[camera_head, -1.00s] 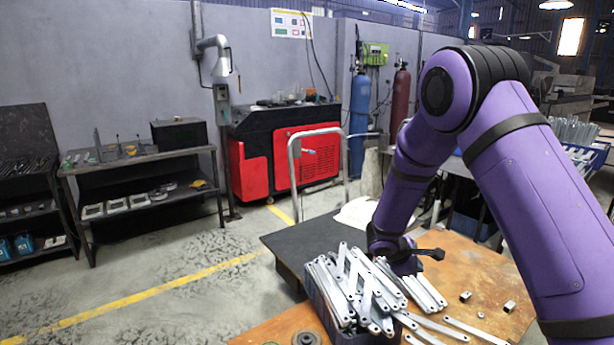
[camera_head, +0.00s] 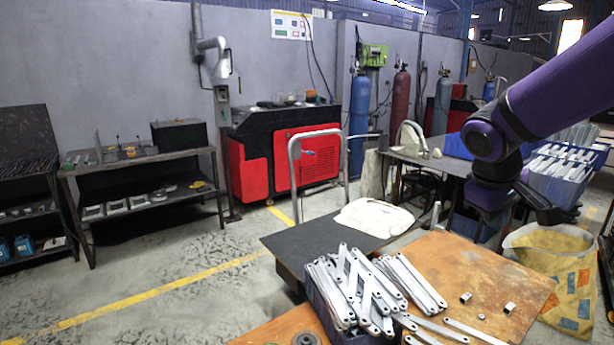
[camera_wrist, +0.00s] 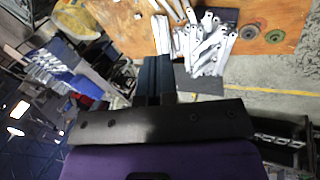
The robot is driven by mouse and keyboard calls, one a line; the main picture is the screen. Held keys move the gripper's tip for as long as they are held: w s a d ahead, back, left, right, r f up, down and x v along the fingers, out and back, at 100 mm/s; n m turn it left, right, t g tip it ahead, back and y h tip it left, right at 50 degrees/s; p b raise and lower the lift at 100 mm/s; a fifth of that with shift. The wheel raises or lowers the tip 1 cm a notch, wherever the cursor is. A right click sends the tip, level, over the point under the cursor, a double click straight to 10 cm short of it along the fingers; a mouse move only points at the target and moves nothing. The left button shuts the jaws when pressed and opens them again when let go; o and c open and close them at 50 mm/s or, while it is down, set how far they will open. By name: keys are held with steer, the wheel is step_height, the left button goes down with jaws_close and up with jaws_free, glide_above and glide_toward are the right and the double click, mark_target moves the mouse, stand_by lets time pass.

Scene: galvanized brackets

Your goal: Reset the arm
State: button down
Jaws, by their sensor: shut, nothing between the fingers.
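My purple arm (camera_head: 565,95) reaches in from the right edge in the head view, folded back. My gripper (camera_wrist: 157,65) shows in the wrist view as two dark fingers, shut together with nothing between them. In the head view its dark end (camera_head: 556,214) hangs in the air to the right of the wooden table (camera_head: 460,255), beside a yellow sack. It is apart from the brackets. A blue bin (camera_head: 318,298) full of galvanized brackets (camera_head: 352,285) stands on the table's front part.
Loose brackets (camera_head: 440,328) and small metal pieces (camera_head: 509,308) lie on the table. A patterned yellow sack (camera_head: 560,275) stands at the right, near blue crates of parts (camera_head: 556,185). A metal-framed cart (camera_head: 292,190) stands behind the table. Open floor lies at the left.

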steer(key=s+a+r+m+t+y, duration=0.1)
steer(key=s+r+m+y, duration=0.1)
steer(key=s, duration=0.7)
steer(key=s+a+r+m+t+y, duration=0.1)
steer(key=s+r, duration=0.3)
steer(key=s, duration=0.5)
steer(key=shift+s+a+m+t+y, duration=0.25)
steer(key=shift+a+m+t+y, duration=0.05)
steer(key=shift+a+m+y, duration=0.35)
steer(key=shift+d, duration=0.1)
